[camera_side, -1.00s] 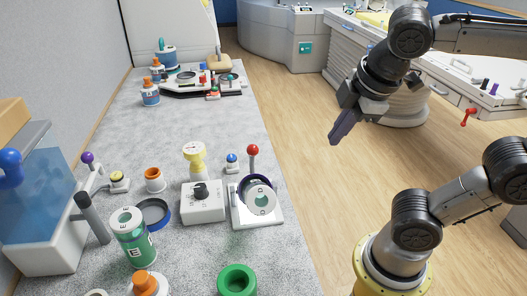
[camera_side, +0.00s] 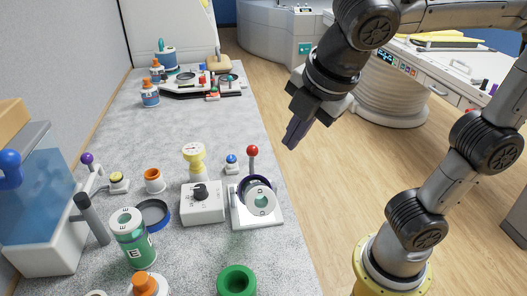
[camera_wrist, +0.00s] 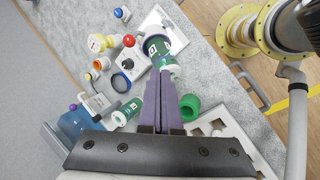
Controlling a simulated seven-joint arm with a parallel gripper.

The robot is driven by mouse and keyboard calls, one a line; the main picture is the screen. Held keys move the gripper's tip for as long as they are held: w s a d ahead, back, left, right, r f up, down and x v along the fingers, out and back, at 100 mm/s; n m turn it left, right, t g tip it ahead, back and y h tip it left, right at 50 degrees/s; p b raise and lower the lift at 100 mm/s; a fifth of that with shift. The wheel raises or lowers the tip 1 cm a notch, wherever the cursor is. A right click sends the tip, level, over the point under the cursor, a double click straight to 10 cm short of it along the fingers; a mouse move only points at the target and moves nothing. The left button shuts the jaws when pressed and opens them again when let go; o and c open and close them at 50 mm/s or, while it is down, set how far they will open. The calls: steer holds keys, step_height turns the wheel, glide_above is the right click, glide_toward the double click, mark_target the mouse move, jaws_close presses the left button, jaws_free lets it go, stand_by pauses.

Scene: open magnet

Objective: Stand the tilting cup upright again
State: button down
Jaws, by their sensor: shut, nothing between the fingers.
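The tilting cup (camera_side: 262,200) leans inside a purple ring on a white plate (camera_side: 272,218) that carries a red-knobbed lever. Its pale round end faces the side camera. In the wrist view it shows as a green cylinder with a white label (camera_wrist: 156,46), tipped in its ring. My gripper (camera_side: 293,140) is in the air above the table's right edge, apart from the cup. Its purple fingers (camera_wrist: 161,78) are shut and empty, with the cup beyond their tips in the wrist view.
Another green can (camera_side: 134,243) stands beside an empty dark ring (camera_side: 153,214). A green ring (camera_side: 237,281) is in front.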

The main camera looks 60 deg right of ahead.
steer(key=x, duration=0.3)
steer(key=w+x, duration=0.1)
steer(key=x, duration=0.3)
steer(key=w+r+x, duration=0.1)
steer(key=x, duration=0.2)
steer(key=shift+w+d+f, duration=0.2)
steer(key=shift+d+f, duration=0.1)
steer(key=shift+d, duration=0.1)
steer(key=shift+w+d+r, duration=0.15)
steer(key=shift+w, duration=0.65)
steer(key=shift+w+d, duration=0.1)
steer(key=shift+d, duration=0.05)
